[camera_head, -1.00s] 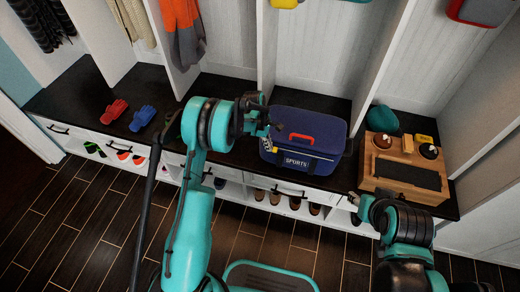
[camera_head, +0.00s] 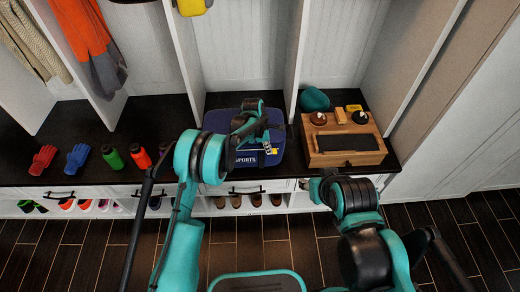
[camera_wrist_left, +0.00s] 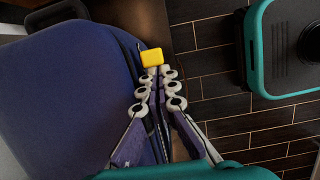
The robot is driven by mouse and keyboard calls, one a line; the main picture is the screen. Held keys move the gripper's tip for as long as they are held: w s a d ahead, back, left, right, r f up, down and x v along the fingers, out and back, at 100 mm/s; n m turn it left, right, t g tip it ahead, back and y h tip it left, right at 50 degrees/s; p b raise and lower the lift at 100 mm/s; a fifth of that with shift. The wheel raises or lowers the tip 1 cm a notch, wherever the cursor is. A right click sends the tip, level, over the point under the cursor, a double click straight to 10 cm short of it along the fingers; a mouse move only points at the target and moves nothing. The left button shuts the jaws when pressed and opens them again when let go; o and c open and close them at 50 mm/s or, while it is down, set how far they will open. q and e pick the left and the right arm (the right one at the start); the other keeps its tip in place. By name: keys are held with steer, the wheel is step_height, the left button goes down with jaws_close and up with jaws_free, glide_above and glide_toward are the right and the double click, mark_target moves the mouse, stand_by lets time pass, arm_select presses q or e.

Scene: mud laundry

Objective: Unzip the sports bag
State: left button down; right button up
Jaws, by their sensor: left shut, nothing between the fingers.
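The blue sports bag (camera_head: 217,122), lettered "SPORTS", stands on the dark bench top. My left gripper (camera_head: 268,147) is at the bag's front right corner and its arm covers part of the bag. In the left wrist view the bag (camera_wrist_left: 65,85) fills the left side, with a dark seam along its edge. The left fingers (camera_wrist_left: 155,85) are shut and empty over that seam. A yellow tab (camera_wrist_left: 151,57) sits right at their tips; whether they touch it is unclear. My right gripper (camera_head: 310,184) is low, in front of the bench, its fingers too small to read.
A wooden box (camera_head: 318,157) with a dark panel stands right of the bag, with a teal object (camera_head: 314,99) behind it. Upright dividers flank the bag.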

arm_select(q)
steer(key=shift+d+r, duration=0.1)
steer(key=shift+r, duration=0.05)
stand_by(0.3)
steer(key=v, duration=1.1)
steer(key=shift+r, duration=0.35)
steer(key=shift+a, duration=0.2)
steer(key=s+a+r+m+t+y, duration=0.1)
steer(key=s+a+r+m+t, duration=0.3)
steer(key=s+a+r+m, duration=0.75)
steer(key=s+a+r+m+t+y, duration=0.1)
steer(key=s+a+m, duration=0.2)
steer(key=s+a, duration=0.3)
steer(key=s+a+r+m+t, duration=0.1)
steer(key=s+a+m+t, duration=0.1)
steer(key=s+a, duration=0.5)
steer(key=s+m, duration=0.1)
steer(key=s, duration=0.5)
steer(key=shift+s+y, duration=0.35)
steer(key=shift+y, duration=0.05)
